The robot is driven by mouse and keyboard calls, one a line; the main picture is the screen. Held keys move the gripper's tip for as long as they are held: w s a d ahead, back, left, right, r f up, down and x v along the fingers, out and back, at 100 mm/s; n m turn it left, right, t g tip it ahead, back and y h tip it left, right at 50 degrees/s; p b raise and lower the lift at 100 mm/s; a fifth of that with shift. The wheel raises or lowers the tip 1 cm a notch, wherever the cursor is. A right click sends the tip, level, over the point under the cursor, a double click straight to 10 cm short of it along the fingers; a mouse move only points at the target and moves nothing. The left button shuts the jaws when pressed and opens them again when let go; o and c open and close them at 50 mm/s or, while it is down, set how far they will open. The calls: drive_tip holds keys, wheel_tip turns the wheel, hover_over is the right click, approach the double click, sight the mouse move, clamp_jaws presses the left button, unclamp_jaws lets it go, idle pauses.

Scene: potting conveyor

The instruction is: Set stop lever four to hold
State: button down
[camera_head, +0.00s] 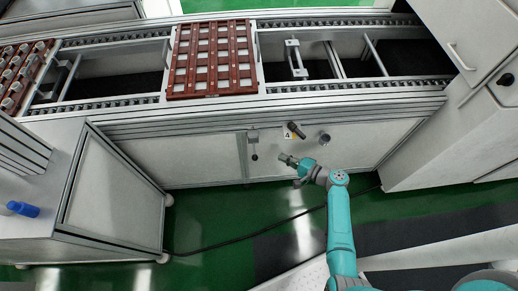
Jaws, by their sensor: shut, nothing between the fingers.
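A yellow-and-white label with a 4 (287,134) is on the front panel of the conveyor. A dark handle (297,130) juts out at a slant right beside the label. To its left, a small grey box (253,134) carries a thin lever (254,149) that hangs down and ends in a black knob. I cannot tell for sure which of the two is stop lever four, nor read any hold mark. My gripper (284,158) is shut and empty, just below the label and to the right of the black knob, apparently touching neither.
A short grey cylinder (325,137) sticks out of the panel on the right. A red-brown tray (171,80) with pale squares lies on the conveyor above. A grey cabinet (110,190) stands at the left, with a blue bottle (23,209). A white cabinet (430,150) closes the right side.

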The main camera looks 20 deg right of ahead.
idle(0.3)
drive_tip(key=w+a+f, duration=0.1)
drive_tip(key=w+a, duration=0.4)
drive_tip(key=a, duration=0.2)
drive_tip(key=shift+w+a, duration=0.25)
drive_tip(key=shift+a, duration=0.05)
idle(0.5)
drive_tip(key=shift+s+a+r+m+g, duration=0.1)
drive_tip(key=shift+s+r+m+g, duration=0.2)
drive_tip(key=shift+m+g, duration=0.1)
idle(0.5)
drive_tip(key=r+m+g, duration=0.2)
drive_tip(key=s+r+m+g, duration=0.1)
drive_tip(key=r+m+g, duration=0.1)
drive_tip(key=g, duration=0.1)
drive_tip(key=shift+s+a+r+g, duration=0.1)
drive_tip(key=shift+a+r+g, duration=0.1)
drive_tip(key=shift+r+g, duration=0.1)
idle(0.3)
drive_tip(key=shift+r, duration=0.1)
